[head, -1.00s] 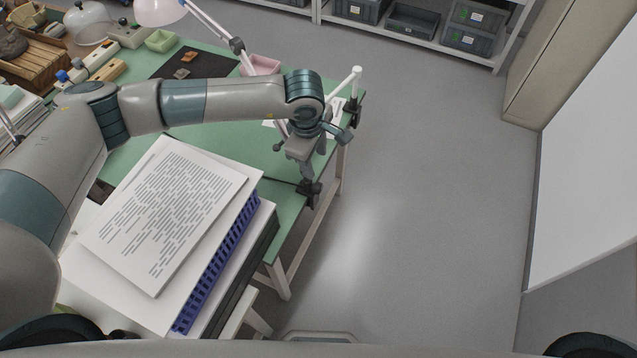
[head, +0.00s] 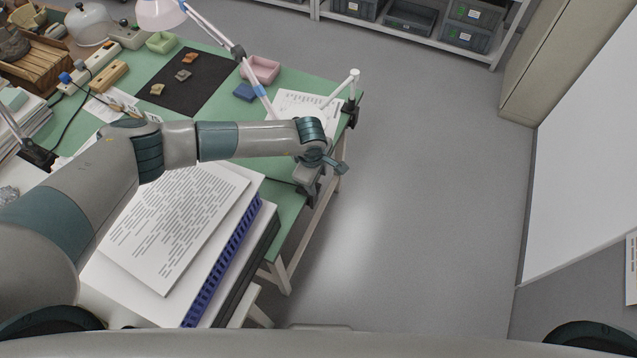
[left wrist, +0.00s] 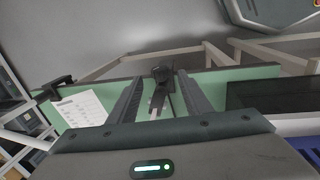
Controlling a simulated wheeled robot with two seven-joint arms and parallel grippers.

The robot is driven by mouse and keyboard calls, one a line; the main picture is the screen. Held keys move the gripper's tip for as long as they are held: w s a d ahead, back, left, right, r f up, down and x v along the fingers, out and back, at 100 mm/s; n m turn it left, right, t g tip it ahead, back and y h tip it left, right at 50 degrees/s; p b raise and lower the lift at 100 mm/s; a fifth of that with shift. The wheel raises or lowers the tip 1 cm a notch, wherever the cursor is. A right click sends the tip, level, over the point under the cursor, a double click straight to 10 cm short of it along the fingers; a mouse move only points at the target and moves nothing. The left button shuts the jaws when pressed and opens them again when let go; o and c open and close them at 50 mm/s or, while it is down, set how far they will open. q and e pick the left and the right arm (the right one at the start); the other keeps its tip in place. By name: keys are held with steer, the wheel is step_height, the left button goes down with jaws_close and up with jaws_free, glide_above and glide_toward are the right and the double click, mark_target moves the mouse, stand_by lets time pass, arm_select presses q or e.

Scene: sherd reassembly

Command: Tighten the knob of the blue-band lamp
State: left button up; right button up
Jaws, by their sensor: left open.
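The blue-band lamp's white arm (head: 254,78) has a light blue band and runs down behind my left wrist in the head view. A black clamp (head: 305,196) sits on the table's edge just below my left gripper (head: 308,180). In the left wrist view, this clamp (left wrist: 162,73) and a pale lamp post show between the fingertips of my left gripper (left wrist: 160,78). The fingers are open, one on each side, with gaps visible. The knob cannot be told apart from the dark clamp. My right gripper is not in view.
A second black clamp (head: 350,112) with a white arm stands farther along the edge. A paper stack (head: 165,225) on a blue tray (head: 222,262) lies beneath my left arm. A pink bowl (head: 262,69) and black mat (head: 205,92) lie behind. The floor at right is clear.

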mark_target(319, 186)
arm_select(q)
steer(key=f, duration=0.2)
steer(key=f+p, duration=0.1)
steer(key=f, duration=0.1)
steer(key=shift+w+d+f, duration=0.1)
steer(key=shift+w+d, duration=0.05)
steer(key=shift+w, duration=0.2)
steer(key=shift+w+f, duration=0.15)
steer(key=shift+f, duration=0.75)
steer(key=shift+c, duration=1.3)
steer(key=c, duration=0.8)
steer(key=shift+w+f, duration=0.1)
steer(key=shift+f, duration=0.05)
steer(key=g+b, duration=0.1)
steer(key=b, duration=0.4)
steer(key=g+y+b, duration=0.1)
steer(key=g+b, duration=0.1)
steer(key=b, duration=0.4)
steer(key=shift+w+d+f, duration=0.15)
steer(key=shift+w, duration=0.15)
steer(key=shift+g+y+b, duration=0.3)
steer(key=shift+b, duration=0.45)
steer(key=shift+r, duration=0.3)
